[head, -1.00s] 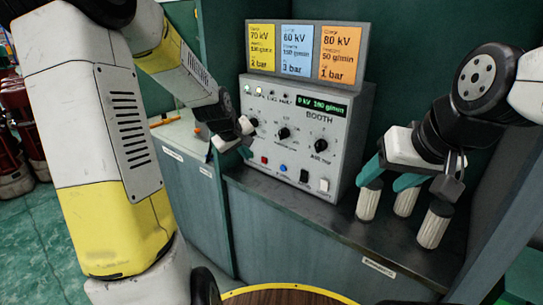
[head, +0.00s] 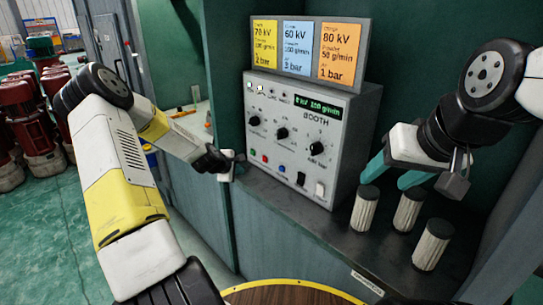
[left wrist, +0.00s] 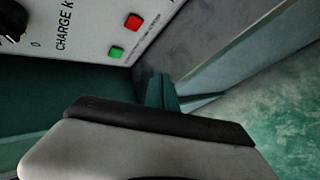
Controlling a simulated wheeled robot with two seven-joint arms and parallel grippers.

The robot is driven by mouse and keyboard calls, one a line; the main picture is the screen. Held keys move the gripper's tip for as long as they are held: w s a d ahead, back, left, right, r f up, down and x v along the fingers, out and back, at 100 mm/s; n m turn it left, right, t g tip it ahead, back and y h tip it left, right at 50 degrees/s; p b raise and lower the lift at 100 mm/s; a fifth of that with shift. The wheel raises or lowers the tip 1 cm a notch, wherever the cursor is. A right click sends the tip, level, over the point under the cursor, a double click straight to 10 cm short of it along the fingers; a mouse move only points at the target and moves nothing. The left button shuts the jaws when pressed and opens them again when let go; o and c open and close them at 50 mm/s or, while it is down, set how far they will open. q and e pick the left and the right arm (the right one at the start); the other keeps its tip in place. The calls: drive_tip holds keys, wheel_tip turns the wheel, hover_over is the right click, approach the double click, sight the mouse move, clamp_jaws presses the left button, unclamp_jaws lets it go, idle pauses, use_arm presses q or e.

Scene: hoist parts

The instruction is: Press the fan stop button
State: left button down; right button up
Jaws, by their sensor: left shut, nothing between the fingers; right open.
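The grey booth control box (head: 345,135) stands on a dark counter. Along its lower front are a green button (head: 251,154), a red button (head: 265,159) and a blue button (head: 282,168). The left wrist view shows the green button (left wrist: 116,52) and the red button (left wrist: 133,21) up close; their small labels are unreadable. My left gripper (head: 241,158) is shut and empty, left of the green button; its teal fingertips (left wrist: 160,92) look apart from both buttons. My right gripper (head: 388,181) is open and empty above the counter, right of the box.
Several pale ribbed cylinders (head: 408,209) stand on the counter by my right gripper. Three setting cards (head: 298,48) top the box. Knobs (head: 282,132), a black switch (head: 301,178) and a white switch (head: 320,188) share its front. A round wooden top (head: 285,294) is in front.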

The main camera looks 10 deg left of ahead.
use_arm(q)
approach(264, 163)
drive_tip(key=shift+w+f, duration=0.5)
drive_tip(key=shift+f, duration=0.25)
drive_tip(key=shift+w+f, duration=0.5)
drive_tip(key=shift+f, duration=0.3)
idle(1.2)
drive_tip(key=shift+w+d, duration=0.25)
drive_tip(key=shift+w, duration=0.05)
drive_tip(key=shift+w+d, duration=0.25)
drive_tip(key=shift+w, duration=0.1)
idle(0.7)
drive_tip(key=shift+s+a, duration=0.45)
drive_tip(key=shift+s, duration=0.25)
drive_tip(key=shift+s+a, duration=0.8)
drive_tip(key=shift+s, duration=0.15)
drive_tip(key=shift+s+a, duration=0.8)
drive_tip(key=shift+s, duration=0.2)
